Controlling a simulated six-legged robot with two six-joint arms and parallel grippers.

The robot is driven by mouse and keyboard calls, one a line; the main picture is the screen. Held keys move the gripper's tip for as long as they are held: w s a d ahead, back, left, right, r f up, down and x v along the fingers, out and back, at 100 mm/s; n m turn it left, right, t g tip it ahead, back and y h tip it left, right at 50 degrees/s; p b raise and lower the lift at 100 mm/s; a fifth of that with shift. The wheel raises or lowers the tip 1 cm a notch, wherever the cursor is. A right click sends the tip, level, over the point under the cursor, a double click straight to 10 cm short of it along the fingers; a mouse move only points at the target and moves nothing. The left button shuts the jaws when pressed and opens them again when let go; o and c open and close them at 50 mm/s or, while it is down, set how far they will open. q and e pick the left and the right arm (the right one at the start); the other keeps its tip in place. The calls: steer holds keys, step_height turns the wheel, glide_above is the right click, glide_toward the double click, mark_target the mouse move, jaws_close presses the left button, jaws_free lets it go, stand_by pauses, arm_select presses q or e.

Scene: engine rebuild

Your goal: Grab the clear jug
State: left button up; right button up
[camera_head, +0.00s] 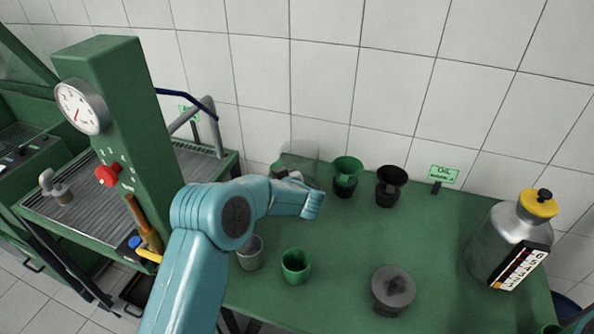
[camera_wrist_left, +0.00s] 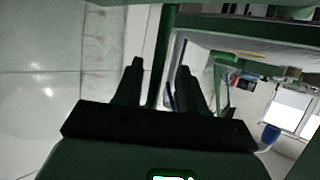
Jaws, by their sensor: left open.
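The clear jug (camera_head: 301,158) is a see-through vessel at the back of the green bench, near the tiled wall. My left forearm and wrist partly cover its lower part in the head view. My left gripper is mostly hidden behind my wrist there, close to the jug's near side. In the left wrist view my left gripper (camera_wrist_left: 163,72) shows two dark fingers, spread apart. I see no solid thing held between them. I cannot clearly make out the jug in that view. My right gripper is not in view.
Right of the jug stand a green funnel (camera_head: 347,172) and a black funnel (camera_head: 390,182). A grey cup (camera_head: 250,252), a green cup (camera_head: 296,265) and a dark lidded pot (camera_head: 393,290) stand nearer. A metal canister (camera_head: 490,240) is at right, the green press (camera_head: 125,110) at left.

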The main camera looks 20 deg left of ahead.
arm_select(q)
steer(key=shift+a, duration=0.1)
steer(key=shift+w+f, duration=0.1)
jaws_close()
steer(key=shift+r, duration=0.2)
